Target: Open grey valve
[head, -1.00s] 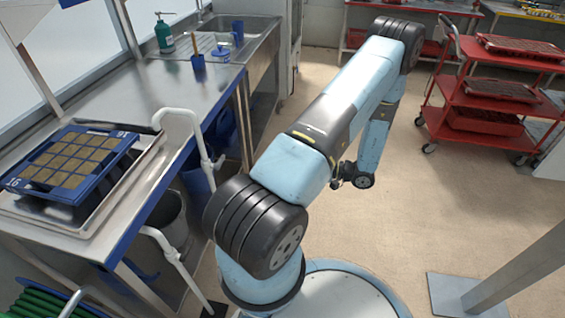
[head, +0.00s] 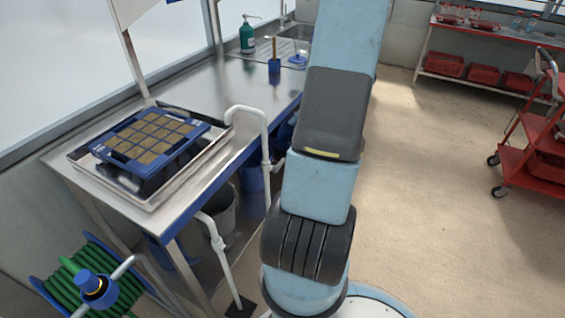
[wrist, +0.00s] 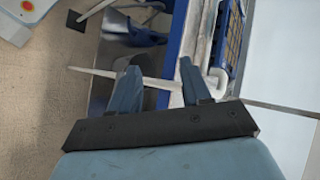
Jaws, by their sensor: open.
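I cannot clearly pick out a grey valve in either view. In the head view a white standpipe (head: 265,130) rises beside the bench and bends over its edge. It has a small pale fitting partway down, too small to tell if it is the valve. A second white pipe (head: 218,250) with a pale fitting stands lower in front of it. My gripper (wrist: 157,66) is open and empty in the wrist view, its two blue fingers apart. A white pipe (wrist: 105,73) runs behind the fingers, apparently not touched. My gripper is out of sight in the head view.
A metal bench (head: 205,95) carries a blue seed tray (head: 183,147) at its near end. A green hose reel (head: 65,285) with a blue knob stands at lower left. A grey bucket (head: 222,212) is under the bench. The floor (head: 430,200) right of my arm is open.

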